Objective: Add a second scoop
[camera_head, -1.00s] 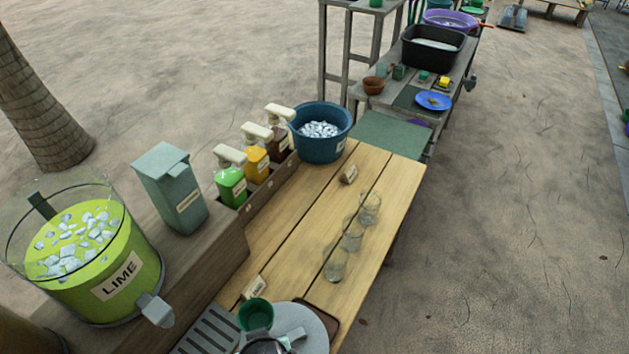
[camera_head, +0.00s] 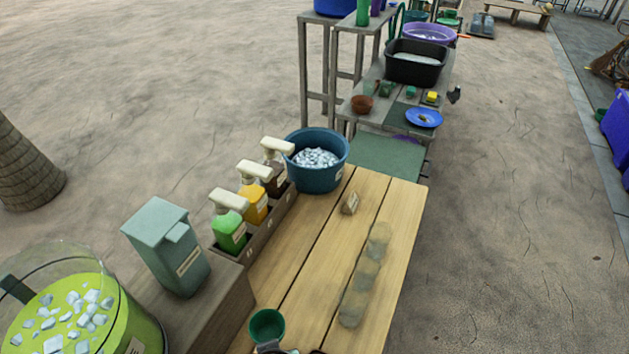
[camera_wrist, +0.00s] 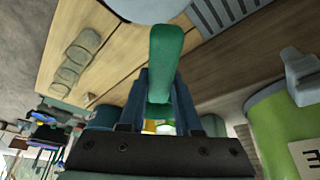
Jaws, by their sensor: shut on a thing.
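My gripper (camera_wrist: 162,88) is shut on the handle of a green scoop (camera_wrist: 166,48). In the head view the scoop's round cup (camera_head: 267,325) is at the near end of the wooden table, and I see no ice in it. A blue tub (camera_head: 318,172) of ice pieces stands at the table's far left corner, well ahead of the scoop. Clear glasses stand in a row on the table's right side: far (camera_head: 379,238), middle (camera_head: 367,271) and near (camera_head: 351,309). Their contents are hard to make out.
Green (camera_head: 229,228), yellow (camera_head: 253,202) and brown (camera_head: 275,178) pump bottles line the left edge in a rack. A grey-green box (camera_head: 167,250) and a lime drink dispenser (camera_head: 65,318) stand nearer. A small tag (camera_head: 350,204) sits on the table. The middle planks are clear.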

